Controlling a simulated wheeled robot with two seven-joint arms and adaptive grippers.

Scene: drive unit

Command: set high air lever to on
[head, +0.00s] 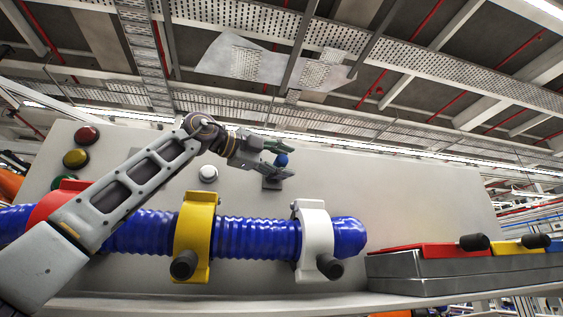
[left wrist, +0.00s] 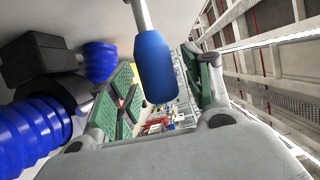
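A lever with a blue knob (head: 281,160) stands out from the pale panel, above a small dark grey mount (head: 272,184). My left gripper (head: 286,162) is at the knob, with one finger above it and one below it in the head view. In the left wrist view the blue grip (left wrist: 155,68) on its metal rod (left wrist: 141,14) lies between the two green-padded fingers of the gripper (left wrist: 158,62). The fingers are apart, with a gap showing beside the grip. No lever label is readable. My right gripper is not in view.
A blue corrugated hose (head: 255,238) runs below, held by red (head: 48,203), yellow (head: 195,238) and white (head: 313,242) clamps. A grey box (head: 420,287) with coloured, black-handled parts is at right.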

